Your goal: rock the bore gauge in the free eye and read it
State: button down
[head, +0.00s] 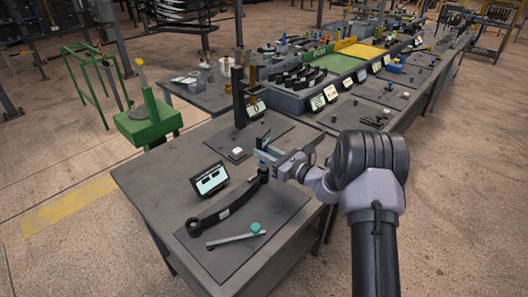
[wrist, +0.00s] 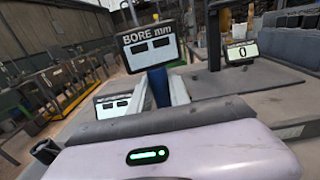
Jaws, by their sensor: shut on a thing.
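My gripper (head: 268,155) is shut on the bore gauge, whose blue handle (wrist: 159,87) stands between the fingers in the wrist view. The black curved leaf spring (head: 226,206) lies on a dark mat (head: 262,222). One eye (head: 193,227) is at its near left end. The other eye (head: 263,174) is directly below my gripper. The gauge's lower end is at or just over this eye; how deep it sits is hidden.
A tilted display (head: 209,179) stands on the bench left of the spring. A grey rod with a teal knob (head: 238,236) lies in front. A black post (head: 238,98) and a display reading 0 (wrist: 242,51) stand behind. The bench's left side is clear.

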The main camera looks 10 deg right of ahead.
jog(key=shift+f+b, duration=0.95)
jog(key=shift+f, duration=0.35)
dwell(0.5)
jog(key=shift+s+d+t+y+b, duration=0.2)
jog(key=shift+t+y+b, duration=0.1)
jog(key=shift+b, duration=0.9)
jog(key=shift+w+a+p, duration=0.2)
jog(key=shift+a+p, duration=0.05)
jog(key=shift+p, duration=1)
jog(key=shift+f+b, duration=0.45)
jog(key=shift+f, duration=0.1)
dwell(1.7)
jog(key=c, duration=1.1)
grip_release()
jog(key=shift+c, duration=0.2)
jog(key=shift+o, duration=0.4)
jog(key=o, duration=1.1)
jog(key=shift+c, duration=0.2)
jog(key=shift+g, duration=0.4)
